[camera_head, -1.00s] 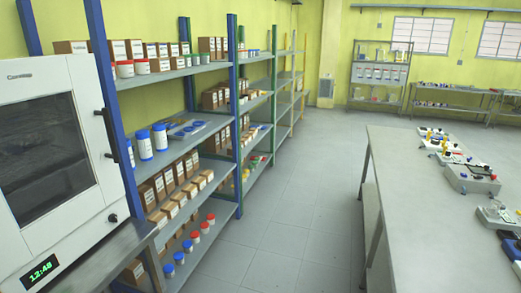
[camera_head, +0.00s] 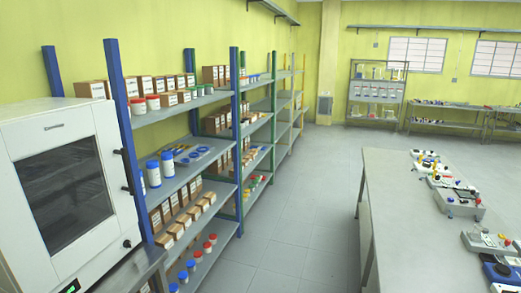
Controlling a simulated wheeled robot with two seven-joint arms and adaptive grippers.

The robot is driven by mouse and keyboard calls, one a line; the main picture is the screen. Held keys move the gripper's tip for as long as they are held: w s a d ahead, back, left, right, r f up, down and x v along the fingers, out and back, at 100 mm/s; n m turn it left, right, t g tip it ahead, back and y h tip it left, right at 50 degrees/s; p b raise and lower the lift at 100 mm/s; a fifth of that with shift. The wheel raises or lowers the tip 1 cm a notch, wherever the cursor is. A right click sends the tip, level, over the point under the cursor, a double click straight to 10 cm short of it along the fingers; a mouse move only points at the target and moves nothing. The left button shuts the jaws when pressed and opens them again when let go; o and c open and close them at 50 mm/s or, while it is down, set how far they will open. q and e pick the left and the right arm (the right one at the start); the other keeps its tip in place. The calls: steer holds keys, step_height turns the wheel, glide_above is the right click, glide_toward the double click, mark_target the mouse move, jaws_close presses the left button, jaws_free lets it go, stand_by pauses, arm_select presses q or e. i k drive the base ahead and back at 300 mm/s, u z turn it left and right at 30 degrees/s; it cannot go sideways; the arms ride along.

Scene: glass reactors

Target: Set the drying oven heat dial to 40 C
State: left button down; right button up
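The drying oven (camera_head: 106,133) is a white box with a dark glass door at the left edge of the head view. Its door handle shows on the right side. A small dark round knob (camera_head: 127,244) sits low on the front at the right, and I cannot read any markings on it. A green-lit display (camera_head: 70,289) is mostly cut off by the bottom edge. Neither of my grippers is in view.
Shelving (camera_head: 190,173) with boxes, jars and bottles stands right of the oven. A long grey table (camera_head: 400,215) with several devices along its far side stands at the right. The grey floor (camera_head: 290,220) between them is clear.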

mark_target(127, 243)
steer(key=u, duration=0.3)
steer(key=k, duration=0.35)
steer(key=u, duration=1.1)
